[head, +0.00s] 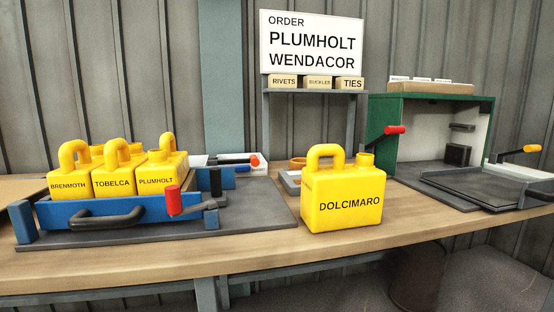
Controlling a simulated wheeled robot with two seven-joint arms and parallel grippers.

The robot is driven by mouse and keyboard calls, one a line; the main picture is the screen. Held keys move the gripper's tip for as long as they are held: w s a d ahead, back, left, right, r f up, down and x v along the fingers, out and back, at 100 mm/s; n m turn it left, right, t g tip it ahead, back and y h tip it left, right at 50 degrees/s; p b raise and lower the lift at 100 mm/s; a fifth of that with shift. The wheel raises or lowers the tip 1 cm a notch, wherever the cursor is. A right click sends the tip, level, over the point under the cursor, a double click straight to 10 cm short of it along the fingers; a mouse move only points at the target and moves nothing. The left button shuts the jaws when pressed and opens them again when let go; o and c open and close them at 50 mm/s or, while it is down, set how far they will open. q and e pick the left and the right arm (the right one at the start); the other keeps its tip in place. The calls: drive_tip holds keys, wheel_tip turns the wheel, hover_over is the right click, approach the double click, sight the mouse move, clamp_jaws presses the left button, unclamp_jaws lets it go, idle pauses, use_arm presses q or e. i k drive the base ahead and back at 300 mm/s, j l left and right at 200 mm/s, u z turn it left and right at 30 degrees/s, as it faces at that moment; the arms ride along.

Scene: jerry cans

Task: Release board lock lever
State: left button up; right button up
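Several levers are in the head view, and none carries a label naming it the board lock lever. One with an upright red handle (173,200) stands at the front right of the blue carrier (80,212), which sits on a dark grey board (255,218). A dark lever with a red tip (254,161) lies nearly level behind the carrier. Another red-handled lever (394,130) sticks out from the left side of the green cabinet (384,108). A yellow-tipped lever (531,148) is at the right, by a dark tray (470,183). Neither of my grippers is in view.
Yellow cans, including BRENMOTH (68,184), TOBELCA (113,183) and PLUMHOLT (157,181), stand in the carrier. A DOLCIMARO can (340,203) stands on the wooden bench (270,245). An order sign (311,42) reads PLUMHOLT, WENDACOR. Bench right of DOLCIMARO is clear.

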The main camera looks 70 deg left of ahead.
sight(254, 159)
drive_tip(key=i+u, duration=0.25)
drive_tip(key=u, duration=0.25)
drive_tip(key=i+u, duration=0.3)
drive_tip(key=u, duration=0.15)
drive_tip(key=i+l+u, duration=0.2)
drive_tip(key=u, duration=0.3)
drive_tip(key=i+u, duration=0.2)
drive_tip(key=u, duration=0.25)
drive_tip(key=i+u, duration=0.2)
drive_tip(key=u, duration=0.25)
drive_tip(key=i+u, duration=0.15)
drive_tip(key=u, duration=0.35)
drive_tip(key=i+l+u, duration=0.15)
drive_tip(key=u, duration=0.3)
drive_tip(key=l, duration=0.1)
